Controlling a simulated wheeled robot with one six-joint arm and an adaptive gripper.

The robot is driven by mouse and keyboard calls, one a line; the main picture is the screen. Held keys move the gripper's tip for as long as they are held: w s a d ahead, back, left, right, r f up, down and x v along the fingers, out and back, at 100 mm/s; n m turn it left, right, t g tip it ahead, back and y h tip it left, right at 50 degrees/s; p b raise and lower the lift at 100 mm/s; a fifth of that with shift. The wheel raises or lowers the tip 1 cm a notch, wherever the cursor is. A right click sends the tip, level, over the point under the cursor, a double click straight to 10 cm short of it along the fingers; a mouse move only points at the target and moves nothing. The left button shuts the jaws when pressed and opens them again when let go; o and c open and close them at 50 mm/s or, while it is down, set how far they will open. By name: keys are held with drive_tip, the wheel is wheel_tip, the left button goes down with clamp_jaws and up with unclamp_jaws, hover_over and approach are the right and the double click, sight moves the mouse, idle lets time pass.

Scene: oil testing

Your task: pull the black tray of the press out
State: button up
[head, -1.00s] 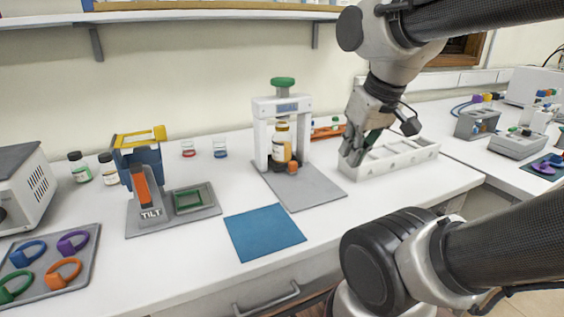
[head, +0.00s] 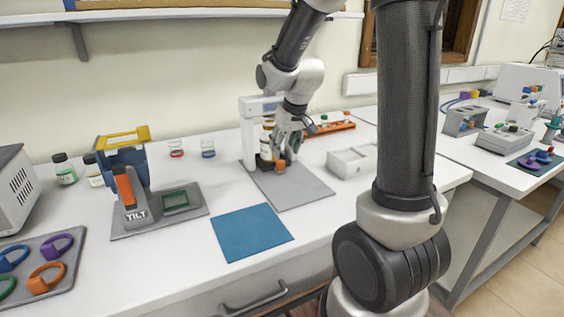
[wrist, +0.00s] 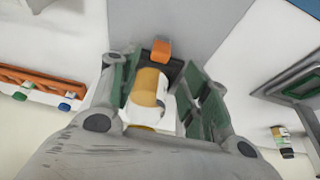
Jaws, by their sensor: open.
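The white press (head: 248,130) stands on a grey base plate (head: 300,188). Its black tray (wrist: 175,72) shows as a small dark patch in the wrist view. An orange handle (head: 281,165) is at the tray's front; it also shows in the wrist view (wrist: 161,50). An amber bottle (head: 267,140) with a white label stands in the press, over the tray. My gripper (head: 284,148) is open at the press front. In the wrist view its fingers (wrist: 156,78) spread to both sides of the bottle and tray. The handle is not between closed fingers.
A blue mat (head: 252,232) lies in front of the press. The tilt stand (head: 128,185) is left, a white rack (head: 350,163) right, and an orange rack (head: 332,128) behind. The base plate's front is bare.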

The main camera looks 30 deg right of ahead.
sight(280, 161)
drive_tip(key=x, duration=0.7)
drive_tip(key=shift+w+f, duration=0.25)
drive_tip(key=shift+f, duration=0.05)
clamp_jaws()
